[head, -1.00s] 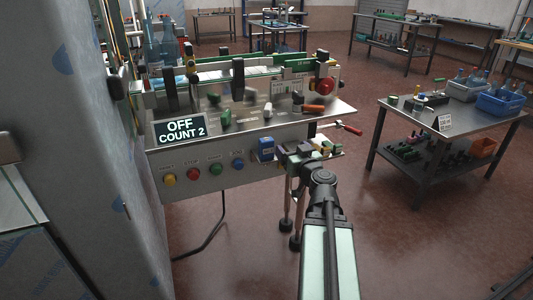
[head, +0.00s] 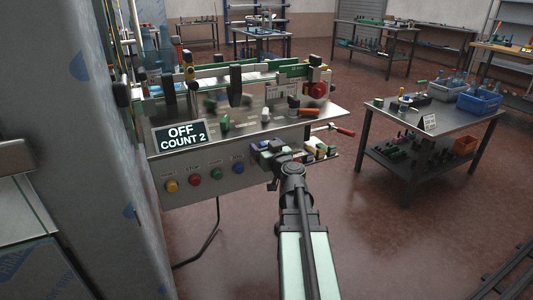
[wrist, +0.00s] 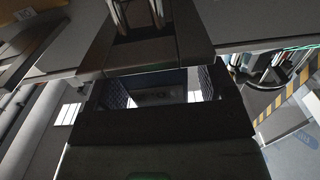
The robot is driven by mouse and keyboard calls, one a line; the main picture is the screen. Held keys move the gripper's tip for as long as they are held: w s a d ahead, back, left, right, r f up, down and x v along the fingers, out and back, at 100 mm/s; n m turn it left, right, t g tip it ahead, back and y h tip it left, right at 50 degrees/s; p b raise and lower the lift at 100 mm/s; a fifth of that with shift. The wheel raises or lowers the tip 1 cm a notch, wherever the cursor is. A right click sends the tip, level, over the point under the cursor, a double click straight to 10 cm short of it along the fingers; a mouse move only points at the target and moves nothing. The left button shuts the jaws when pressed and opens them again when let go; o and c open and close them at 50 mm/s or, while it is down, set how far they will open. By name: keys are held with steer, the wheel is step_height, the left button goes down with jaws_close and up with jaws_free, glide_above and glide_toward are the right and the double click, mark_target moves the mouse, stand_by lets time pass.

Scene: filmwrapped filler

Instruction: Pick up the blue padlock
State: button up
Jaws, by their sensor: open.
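The blue padlock is largely hidden behind my gripper (head: 268,155) in the head view, at the right part of the machine's front panel (head: 212,180). In the wrist view, my gripper (wrist: 160,92) is open, with a textured pad on each side. A dark bluish surface (wrist: 158,78) shows between the pads in shadow. It looks like the padlock, but I cannot tell for sure, nor whether the pads touch it.
An OFF / COUNT 2 display (head: 180,136) stands left on the machine. Yellow (head: 172,186), red (head: 194,180), green (head: 216,174) and blue (head: 238,168) buttons line the panel. A red-tipped lever (head: 345,132) sticks out right. A side table (head: 440,125) stands apart; floor between is clear.

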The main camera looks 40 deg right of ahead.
steer(key=shift+w+d, duration=0.15)
steer(key=shift+w, duration=0.4)
steer(key=c, duration=1.2)
steer(key=shift+o, duration=0.2)
steer(key=shift+r, duration=0.1)
